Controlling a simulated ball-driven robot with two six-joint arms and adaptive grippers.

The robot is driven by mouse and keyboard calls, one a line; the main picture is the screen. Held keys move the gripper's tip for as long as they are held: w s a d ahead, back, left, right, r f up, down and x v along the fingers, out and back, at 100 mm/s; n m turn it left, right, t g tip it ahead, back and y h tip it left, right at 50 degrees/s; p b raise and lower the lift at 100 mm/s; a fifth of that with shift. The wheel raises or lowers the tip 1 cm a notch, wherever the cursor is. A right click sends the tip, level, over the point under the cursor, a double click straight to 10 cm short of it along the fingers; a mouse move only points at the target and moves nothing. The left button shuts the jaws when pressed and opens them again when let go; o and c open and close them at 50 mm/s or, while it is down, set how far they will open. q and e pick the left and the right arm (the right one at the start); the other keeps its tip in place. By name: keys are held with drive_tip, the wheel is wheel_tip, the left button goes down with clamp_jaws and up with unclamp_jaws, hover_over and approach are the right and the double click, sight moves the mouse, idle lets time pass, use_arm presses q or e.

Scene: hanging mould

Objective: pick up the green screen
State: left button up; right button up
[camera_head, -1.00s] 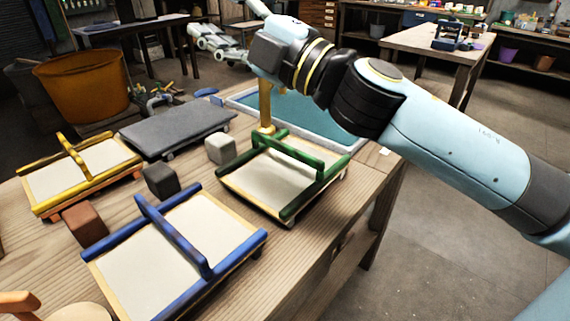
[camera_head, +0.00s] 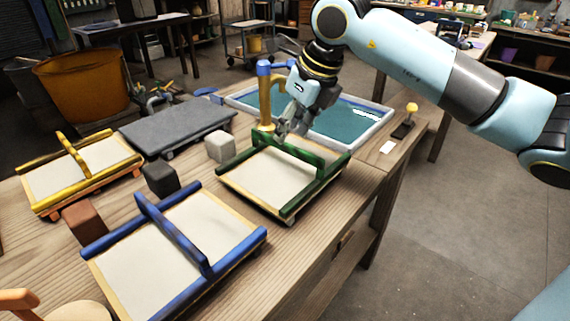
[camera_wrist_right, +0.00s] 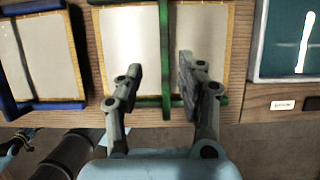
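The green screen (camera_head: 270,178) is a pale panel with green side rails and a raised green handle bar (camera_head: 290,151) across its middle. It rests on the wooden table in front of the water basin. My right gripper (camera_head: 283,132) points down over the handle's far-left part. In the right wrist view, its two fingers (camera_wrist_right: 160,80) are apart, with the green handle bar (camera_wrist_right: 165,45) running between them. Whether they touch the bar cannot be told. The pale panel also shows in the wrist view (camera_wrist_right: 203,40). My left gripper is not in view.
A blue screen (camera_head: 150,260) lies front left and a yellow screen (camera_head: 75,180) far left. A grey slab (camera_head: 175,128), several small blocks and a brass post (camera_head: 266,105) stand nearby. The water basin (camera_head: 385,118) is behind. Bare table lies right of the blue screen.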

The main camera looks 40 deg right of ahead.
sight(288, 143)
drive_tip(key=x, duration=0.7)
drive_tip(key=shift+s+d, duration=0.15)
drive_tip(key=shift+d, duration=0.2)
drive_tip(key=shift+c, duration=0.4)
clamp_jaws()
